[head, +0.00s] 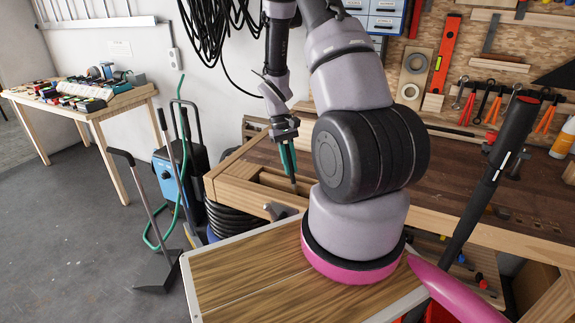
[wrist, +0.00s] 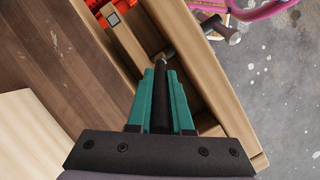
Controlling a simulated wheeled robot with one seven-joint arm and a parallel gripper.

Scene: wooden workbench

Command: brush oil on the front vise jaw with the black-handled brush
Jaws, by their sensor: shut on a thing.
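My gripper (head: 287,160) has green fingers, and in the wrist view (wrist: 160,105) they are shut on the black-handled brush (wrist: 162,88). The brush points down from my gripper in the head view, above the left end of the workbench. Its tip is small and greyish, close to a wooden bar in the wrist view; I cannot tell whether it touches. The front vise jaw looks to be the long pale wooden beam (wrist: 205,72) to the right of the brush in the wrist view. In the head view this beam (head: 250,198) is partly hidden by my arm.
A metal vise handle (wrist: 222,28) sticks out beyond the beam. The bench top (wrist: 50,60) lies on the left in the wrist view, with orange items (wrist: 105,12) in a recess. A blue machine (head: 178,172) and a dustpan (head: 158,270) stand left of the bench.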

